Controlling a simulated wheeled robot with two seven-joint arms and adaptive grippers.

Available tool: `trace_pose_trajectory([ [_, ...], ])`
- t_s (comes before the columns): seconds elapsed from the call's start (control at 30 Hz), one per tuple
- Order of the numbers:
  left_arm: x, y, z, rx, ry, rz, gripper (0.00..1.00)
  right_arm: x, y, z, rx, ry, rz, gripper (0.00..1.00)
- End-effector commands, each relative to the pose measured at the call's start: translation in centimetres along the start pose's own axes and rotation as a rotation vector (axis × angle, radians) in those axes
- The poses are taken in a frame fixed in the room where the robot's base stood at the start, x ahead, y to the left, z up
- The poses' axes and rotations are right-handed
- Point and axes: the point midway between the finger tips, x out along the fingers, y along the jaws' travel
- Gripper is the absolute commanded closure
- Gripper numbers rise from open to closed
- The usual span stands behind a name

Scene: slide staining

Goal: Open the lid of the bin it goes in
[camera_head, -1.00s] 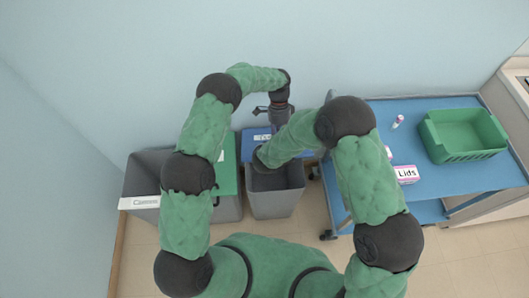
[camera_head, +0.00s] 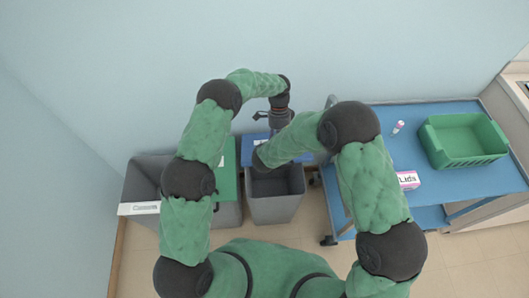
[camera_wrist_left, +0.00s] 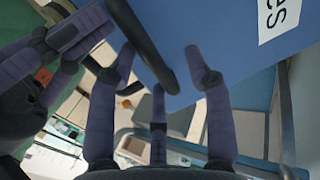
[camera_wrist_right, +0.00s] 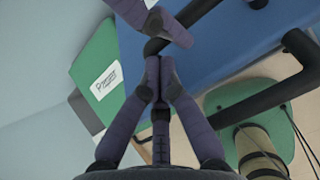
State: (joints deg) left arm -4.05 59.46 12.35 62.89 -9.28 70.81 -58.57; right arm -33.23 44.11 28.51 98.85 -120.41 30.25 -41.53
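The middle grey bin (camera_head: 275,205) has its inside in view from above. Its blue lid (camera_head: 248,152) shows behind the opening, partly hidden by my right arm. The blue lid (camera_wrist_left: 240,45) fills the top of the left wrist view, with a cut-off white label and a dark bar handle (camera_wrist_left: 145,45). My left gripper (camera_wrist_left: 160,80) is open, its fingers spread on both sides of the bar. In the head view my left gripper (camera_head: 272,118) is behind the blue lid. My right gripper (camera_wrist_right: 159,62) has its fingertips together near a dark bar; I cannot tell whether they touch it.
A grey bin (camera_head: 228,213) with a green lid (camera_head: 230,175) and an open grey bin with a white label (camera_head: 140,208) stand left. The blue cart (camera_head: 450,185) at right holds a green tray (camera_head: 462,140), a Lids box (camera_head: 407,180) and a small tube (camera_head: 398,127). The wall is close behind.

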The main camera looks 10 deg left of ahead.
Motion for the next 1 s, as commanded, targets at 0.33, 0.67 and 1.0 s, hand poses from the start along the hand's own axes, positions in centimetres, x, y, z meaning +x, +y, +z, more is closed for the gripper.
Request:
trace_pose_trajectory([
  [0.33,-0.6,-0.5,0.3,0.001,-0.001,-0.014,0.52,0.0,0.0,0.0,0.000,0.000,0.000,1.00],
  [0.67,-6.2,-0.2,0.1,0.000,0.001,-0.012,0.52,0.0,0.0,0.0,0.000,0.000,0.000,1.00],
  [1.0,-11.2,0.0,0.0,0.000,0.000,-0.006,0.52,0.0,0.0,0.0,0.000,0.000,0.000,1.00],
])
